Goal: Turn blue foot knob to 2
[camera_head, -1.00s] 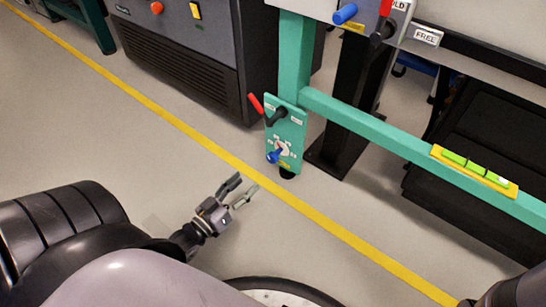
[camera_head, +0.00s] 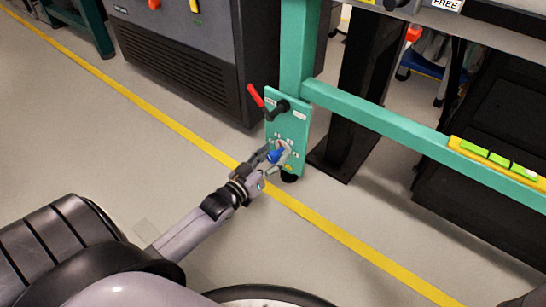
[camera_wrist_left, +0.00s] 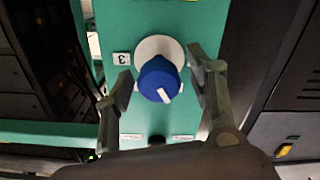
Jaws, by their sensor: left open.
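The blue foot knob (camera_head: 275,156) sits low on a green plate (camera_head: 290,120) on the green frame's leg, with a pale round dial behind it. In the left wrist view the blue knob (camera_wrist_left: 160,80) carries a white pointer line that slants toward the picture's lower right; a label "3" shows to its left. My left gripper (camera_head: 268,160) is at the knob in the head view. In the wrist view its open fingers (camera_wrist_left: 160,88) stand on either side of the knob, with gaps visible. The other dial numbers are hidden or too small to read. My right gripper is not in view.
A black lever with a red handle (camera_head: 256,95) sits above the knob on the same plate. A green crossbar (camera_head: 390,122) runs right, carrying a yellow-green level (camera_head: 495,160). A dark cabinet (camera_head: 180,60) stands behind left. The floor in front is clear, with a yellow line.

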